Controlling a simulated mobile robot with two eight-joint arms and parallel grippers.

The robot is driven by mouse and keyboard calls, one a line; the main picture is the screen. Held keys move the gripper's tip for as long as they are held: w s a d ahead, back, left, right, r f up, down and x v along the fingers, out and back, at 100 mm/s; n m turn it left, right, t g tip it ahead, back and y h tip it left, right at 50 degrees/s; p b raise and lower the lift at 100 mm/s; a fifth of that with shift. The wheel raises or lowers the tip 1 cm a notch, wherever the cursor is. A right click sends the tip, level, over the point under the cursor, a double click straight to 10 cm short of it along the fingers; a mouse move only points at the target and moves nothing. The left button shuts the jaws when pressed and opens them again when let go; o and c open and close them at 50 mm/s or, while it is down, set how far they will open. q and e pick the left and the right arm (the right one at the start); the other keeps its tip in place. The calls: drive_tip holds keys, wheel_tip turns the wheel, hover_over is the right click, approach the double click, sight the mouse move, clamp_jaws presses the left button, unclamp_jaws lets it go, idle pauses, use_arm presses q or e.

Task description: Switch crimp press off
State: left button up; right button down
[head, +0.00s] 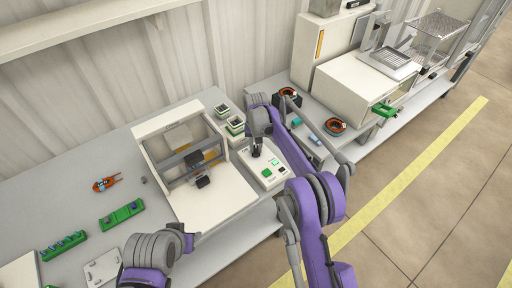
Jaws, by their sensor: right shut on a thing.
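The crimp press (205,190) is a cream machine with a dark crossbar and clear guard on the bench, left of centre in the head view. A white control box (279,174) with green and dark buttons stands at its right. My right gripper (256,153) points down at the back part of this box. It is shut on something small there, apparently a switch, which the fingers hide. My left arm ends low in the view, in front of the press; its gripper (189,241) is small and dark, and its fingers are unclear.
Green racks (121,215), an orange-handled tool (107,183) and a pale plate (103,267) lie on the bench at left. A second bench at right holds orange-and-black spools (335,126) and a cream machine (350,90).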

drive_tip(key=shift+n, duration=0.4)
drive_tip(key=n, duration=0.2)
drive_tip(key=shift+n, duration=0.4)
drive_tip(key=n, duration=0.3)
drive_tip(key=shift+n+b, duration=0.3)
drive_tip(key=shift+b, duration=0.1)
drive_tip(key=n, duration=0.6)
drive_tip(key=shift+n, duration=0.3)
drive_tip(key=c, duration=0.7)
unclamp_jaws()
drive_tip(key=shift+r, duration=0.1)
